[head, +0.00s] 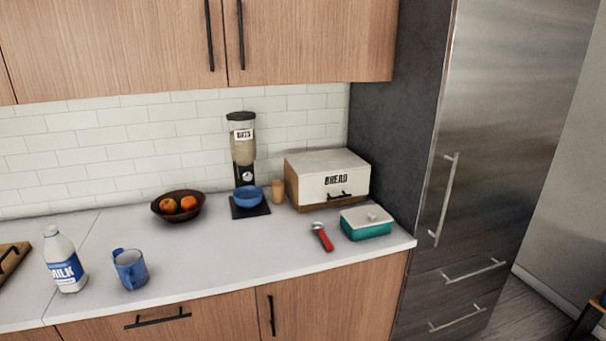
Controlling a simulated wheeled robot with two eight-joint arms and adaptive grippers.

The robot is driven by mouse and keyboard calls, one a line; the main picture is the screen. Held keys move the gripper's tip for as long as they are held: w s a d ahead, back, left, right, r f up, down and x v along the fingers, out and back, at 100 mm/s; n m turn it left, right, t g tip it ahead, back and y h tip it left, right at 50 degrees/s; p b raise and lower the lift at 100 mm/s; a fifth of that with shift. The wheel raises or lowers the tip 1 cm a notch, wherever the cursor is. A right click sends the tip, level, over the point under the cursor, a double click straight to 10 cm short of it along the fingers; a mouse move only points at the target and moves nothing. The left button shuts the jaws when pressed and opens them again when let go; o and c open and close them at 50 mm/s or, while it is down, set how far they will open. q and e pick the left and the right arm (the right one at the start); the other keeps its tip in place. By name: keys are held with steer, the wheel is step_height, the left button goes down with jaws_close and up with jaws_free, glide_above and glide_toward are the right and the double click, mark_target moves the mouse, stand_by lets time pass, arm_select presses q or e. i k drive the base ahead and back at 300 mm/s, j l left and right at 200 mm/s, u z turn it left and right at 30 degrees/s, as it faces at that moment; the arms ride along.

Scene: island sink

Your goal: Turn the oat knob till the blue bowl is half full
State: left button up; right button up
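An oat dispenser (243,148) with a dark lid, a clear hopper of pale oats and a white label stands against the tiled wall. Its knob (247,177) shows as a small pale disc low on the dark front. The blue bowl (248,199) sits under the dispenser on its dark base (260,210). How much the bowl holds is too small to tell. Neither of my grippers is in the head view.
A bowl of orange fruit (161,211) is left of the dispenser. A milk bottle (64,262) and blue mug (130,270) stand front left. A jar (278,191), bread box (331,196), red-handled tool (323,238) and teal container (366,230) are right. The counter's front middle is clear.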

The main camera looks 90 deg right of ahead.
mark_target(247, 176)
steer(key=z, duration=2.65)
